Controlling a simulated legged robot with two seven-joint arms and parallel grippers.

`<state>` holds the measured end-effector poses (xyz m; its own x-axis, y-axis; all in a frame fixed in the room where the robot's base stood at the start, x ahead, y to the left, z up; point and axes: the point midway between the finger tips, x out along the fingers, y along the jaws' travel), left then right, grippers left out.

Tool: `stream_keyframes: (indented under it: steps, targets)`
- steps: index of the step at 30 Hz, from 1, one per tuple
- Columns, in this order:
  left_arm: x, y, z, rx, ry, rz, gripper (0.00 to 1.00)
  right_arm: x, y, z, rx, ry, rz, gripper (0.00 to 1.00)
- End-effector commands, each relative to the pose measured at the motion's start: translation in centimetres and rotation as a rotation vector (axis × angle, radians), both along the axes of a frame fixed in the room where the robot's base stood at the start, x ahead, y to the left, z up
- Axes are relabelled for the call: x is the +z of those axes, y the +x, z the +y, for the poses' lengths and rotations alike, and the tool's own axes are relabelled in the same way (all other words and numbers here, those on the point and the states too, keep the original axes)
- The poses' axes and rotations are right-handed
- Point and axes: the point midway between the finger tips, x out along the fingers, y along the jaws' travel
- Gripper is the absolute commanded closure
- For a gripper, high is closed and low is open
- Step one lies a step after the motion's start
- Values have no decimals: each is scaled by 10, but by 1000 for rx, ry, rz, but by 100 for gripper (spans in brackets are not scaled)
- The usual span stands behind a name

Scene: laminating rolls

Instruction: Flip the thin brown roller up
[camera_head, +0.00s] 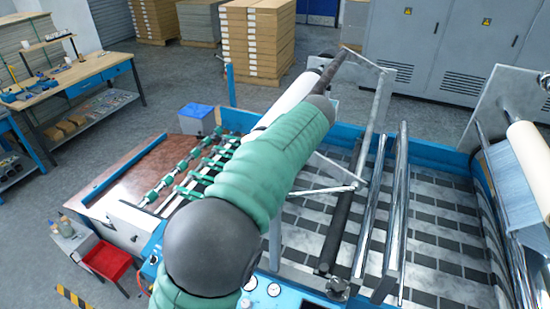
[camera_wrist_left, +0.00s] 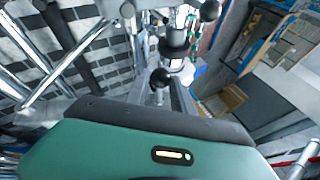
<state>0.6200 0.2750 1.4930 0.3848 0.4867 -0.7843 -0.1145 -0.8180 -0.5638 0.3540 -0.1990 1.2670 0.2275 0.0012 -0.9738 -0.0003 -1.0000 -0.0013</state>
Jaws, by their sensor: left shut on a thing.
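A thin dark, brownish-black roller (camera_head: 343,215) lies lengthwise over the machine bed in the head view, beside shiny metal rollers. I cannot tell for sure that it is the thin brown roller. A grey metal frame (camera_head: 374,105) rises above it, tilted. My left arm reaches up and away across the machine to the frame's upper end, where my left gripper (camera_head: 340,58) is shut on it. The contact is small and partly hidden. In the left wrist view, grey metal bars and black round knobs (camera_wrist_left: 160,78) sit just ahead of my wrist. My right gripper shows in neither view.
Two chrome rollers (camera_head: 396,205) stand right of the dark roller. A cream roll (camera_head: 530,165) is at the far right. A white roll (camera_head: 285,98) lies behind my left arm. Blue machine walls (camera_head: 430,150) bound the bed. Stacked boxes (camera_head: 258,40) and grey cabinets (camera_head: 425,45) stand beyond.

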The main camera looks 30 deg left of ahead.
Motion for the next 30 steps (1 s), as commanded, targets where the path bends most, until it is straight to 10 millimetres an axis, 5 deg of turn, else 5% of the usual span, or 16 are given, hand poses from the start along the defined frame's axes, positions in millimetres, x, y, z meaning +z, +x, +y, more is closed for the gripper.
stream_keyframes:
  steps: [7,8,12,23,30]
  targets:
    - [1,1,-2,-5,-1,-5,100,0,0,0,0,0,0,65]
    - [1,2,-2,-5,-1,-5,67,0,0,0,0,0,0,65]
    - [1,1,-2,-4,-1,-3,50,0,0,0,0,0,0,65]
    - [3,-1,-5,-5,-2,-4,50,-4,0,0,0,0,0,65]
    - [44,-21,-33,-9,-5,-8,50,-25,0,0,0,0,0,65]
